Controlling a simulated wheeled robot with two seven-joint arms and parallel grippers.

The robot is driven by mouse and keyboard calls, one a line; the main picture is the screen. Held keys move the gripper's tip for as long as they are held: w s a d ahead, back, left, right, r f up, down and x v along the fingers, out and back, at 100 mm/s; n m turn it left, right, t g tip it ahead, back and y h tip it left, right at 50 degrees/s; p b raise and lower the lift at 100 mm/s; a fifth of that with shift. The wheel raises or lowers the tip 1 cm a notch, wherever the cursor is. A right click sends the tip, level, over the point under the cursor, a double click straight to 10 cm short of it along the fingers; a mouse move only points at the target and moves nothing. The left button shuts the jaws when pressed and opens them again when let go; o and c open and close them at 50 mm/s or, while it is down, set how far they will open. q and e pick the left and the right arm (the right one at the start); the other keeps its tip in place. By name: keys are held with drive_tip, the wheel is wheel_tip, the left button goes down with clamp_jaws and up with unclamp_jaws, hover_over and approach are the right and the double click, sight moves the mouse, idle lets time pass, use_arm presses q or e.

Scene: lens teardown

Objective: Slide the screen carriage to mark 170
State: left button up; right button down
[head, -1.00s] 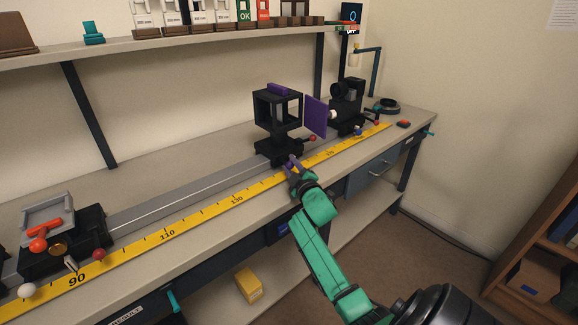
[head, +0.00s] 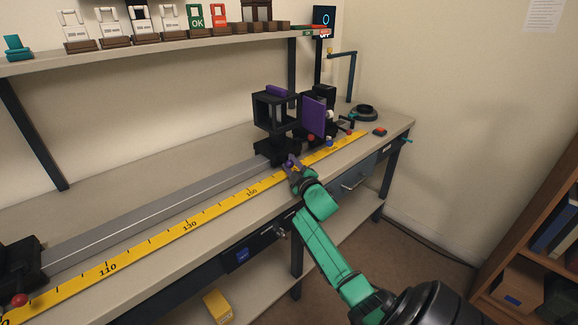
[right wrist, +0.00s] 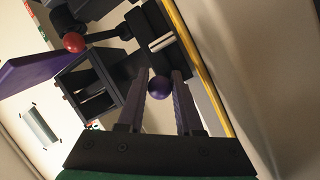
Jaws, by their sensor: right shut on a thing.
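The screen carriage (head: 272,150) is a black base on the grey rail, with an open black box frame (head: 272,112) and a purple panel (head: 314,117) to its right. My right gripper (head: 292,164) is at the carriage's front side, shut on a small purple knob (right wrist: 159,88), which shows between the two fingers in the right wrist view. The yellow scale (head: 220,212) runs along the front of the rail, with 110, 130 and 150 readable. The carriage is to the right of 150. The number 170 is not readable; my gripper covers that stretch. My left gripper is not in view.
A black unit (head: 324,98) stands close behind the purple panel at the rail's right end. Another dark carriage (head: 20,270) sits at the rail's left. A red button (head: 380,132) and a black ring (head: 364,113) are at the far right. The rail between the carriages is clear.

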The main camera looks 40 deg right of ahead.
drive_tip(key=shift+d+r, duration=0.2)
drive_tip(key=shift+r, duration=0.2)
drive_tip(key=c, duration=0.7)
unclamp_jaws()
drive_tip(key=shift+w, duration=0.1)
drive_tip(key=shift+o, duration=0.6)
drive_tip(key=shift+a+f, duration=0.1)
drive_tip(key=shift+a, duration=0.05)
drive_tip(key=shift+f, duration=0.1)
drive_tip(key=v, duration=1.4)
drive_tip(key=shift+s+p, duration=0.25)
drive_tip(key=shift+p, duration=0.1)
